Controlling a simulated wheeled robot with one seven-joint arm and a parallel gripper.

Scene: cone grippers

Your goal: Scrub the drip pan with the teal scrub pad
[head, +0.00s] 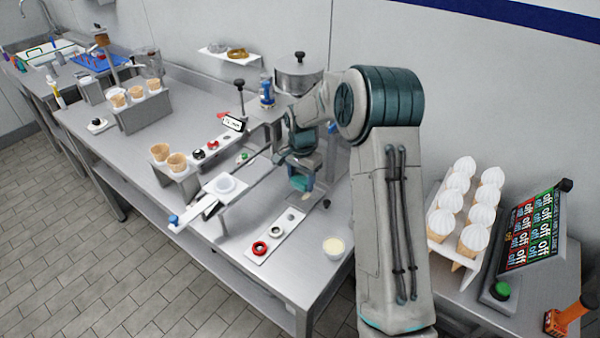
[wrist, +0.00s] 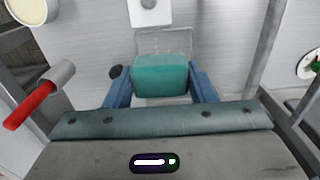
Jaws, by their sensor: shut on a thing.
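My gripper (head: 300,172) is low over the right part of the steel table. In the wrist view its two blue fingers (wrist: 160,85) are shut on the teal scrub pad (wrist: 160,72), one on each side. The teal pad also shows in the head view (head: 299,184), below the wrist. A shallow grey rectangular outline, likely the drip pan (wrist: 165,41), shows just beyond the pad in the wrist view. The pad hides much of it. I cannot tell whether the pad touches it.
A white strip with rings (head: 277,238) lies in front of the gripper. A cup of cream (head: 334,248) stands to its right. A red-handled tool (wrist: 38,97) is left in the wrist view. A cone stand (head: 172,170) and a lever-armed machine are to the left in the head view.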

